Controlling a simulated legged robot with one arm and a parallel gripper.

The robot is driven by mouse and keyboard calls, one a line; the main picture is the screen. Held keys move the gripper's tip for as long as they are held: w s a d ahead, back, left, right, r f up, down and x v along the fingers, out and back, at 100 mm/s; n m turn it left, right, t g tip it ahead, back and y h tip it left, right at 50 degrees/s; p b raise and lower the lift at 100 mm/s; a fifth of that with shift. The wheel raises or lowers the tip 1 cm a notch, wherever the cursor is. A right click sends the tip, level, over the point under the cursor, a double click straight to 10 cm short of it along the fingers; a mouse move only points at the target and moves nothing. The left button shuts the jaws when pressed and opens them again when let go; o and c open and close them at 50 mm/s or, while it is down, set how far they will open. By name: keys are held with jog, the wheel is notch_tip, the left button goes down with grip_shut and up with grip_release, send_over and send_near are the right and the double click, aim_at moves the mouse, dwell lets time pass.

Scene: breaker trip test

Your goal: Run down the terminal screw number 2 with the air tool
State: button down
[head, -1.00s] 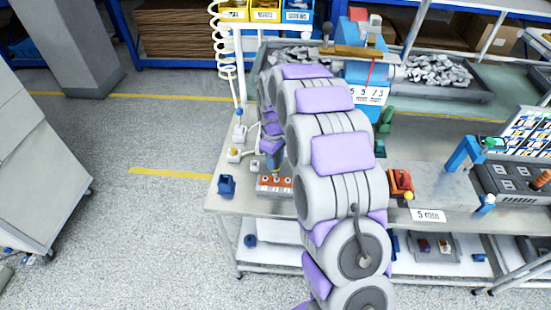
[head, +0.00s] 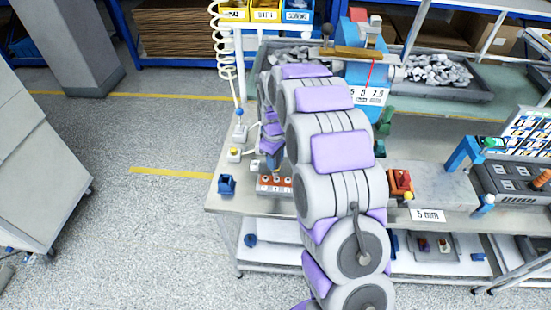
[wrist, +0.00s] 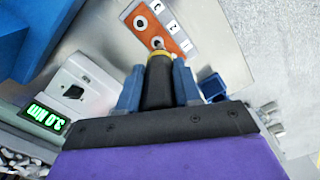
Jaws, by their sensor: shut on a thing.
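The orange terminal block (head: 276,185) lies near the left front of the bench, with a row of pale round screws on top. In the wrist view the block (wrist: 176,38) shows the numbers 1, 2 and 3 beside its screws. My gripper (wrist: 157,85) has blue fingers shut on the dark air tool (wrist: 158,80), which has a yellow ring near its tip. The tip overlaps the block's near part and hides some of it. I cannot tell whether it touches a screw or which one. In the head view my arm partly hides my gripper (head: 272,160).
A grey box (wrist: 85,85) and a green-lit display (wrist: 47,117) stand left of the tool. A small blue holder (wrist: 212,87) is at its right; it also shows in the head view (head: 226,184). A red fixture (head: 400,184) is right of my arm.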

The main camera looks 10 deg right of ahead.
jog(key=shift+a+r+p, duration=0.1)
jog(key=shift+r+p, duration=1.35)
jog(key=shift+r, duration=2.15)
